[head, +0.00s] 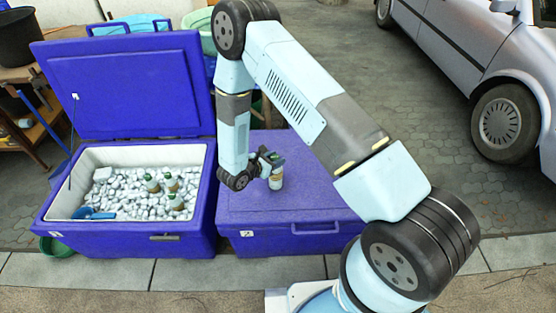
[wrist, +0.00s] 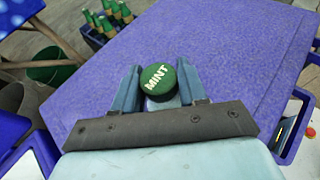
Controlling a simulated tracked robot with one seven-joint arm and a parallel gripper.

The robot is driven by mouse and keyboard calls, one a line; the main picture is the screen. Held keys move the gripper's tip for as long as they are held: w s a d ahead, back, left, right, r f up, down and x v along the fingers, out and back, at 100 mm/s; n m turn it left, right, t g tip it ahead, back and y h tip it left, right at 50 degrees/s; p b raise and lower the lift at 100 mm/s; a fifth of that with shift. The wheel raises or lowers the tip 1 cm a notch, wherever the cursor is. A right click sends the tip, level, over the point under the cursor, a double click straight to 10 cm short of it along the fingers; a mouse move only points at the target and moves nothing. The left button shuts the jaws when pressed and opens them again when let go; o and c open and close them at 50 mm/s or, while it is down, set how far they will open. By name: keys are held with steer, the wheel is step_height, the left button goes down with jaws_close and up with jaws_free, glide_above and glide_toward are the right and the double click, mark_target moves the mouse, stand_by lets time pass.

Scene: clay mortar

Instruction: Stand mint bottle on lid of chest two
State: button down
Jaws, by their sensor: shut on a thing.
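The mint bottle, with a green cap reading MINT (wrist: 158,78), is held between the two fingers of my gripper (wrist: 160,88). In the head view the bottle (head: 277,182) is upright over the closed blue lid (head: 315,180) of chest two, marked 2 (head: 246,233). Its base is at or very near the lid; I cannot tell whether it touches. My gripper (head: 271,163) is shut on the bottle's upper part from the left. The lid also fills much of the wrist view (wrist: 225,60).
Chest one (head: 190,246) stands open at left, its raised lid (head: 125,85) near my arm. It holds ice, several bottles (head: 172,184) and a blue scoop (head: 92,214). The lid around the held bottle is clear. A parked car (head: 490,60) is at right.

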steer(key=shift+f, duration=0.2)
steer(key=c, duration=0.6)
jaws_free()
steer(key=v, duration=1.2)
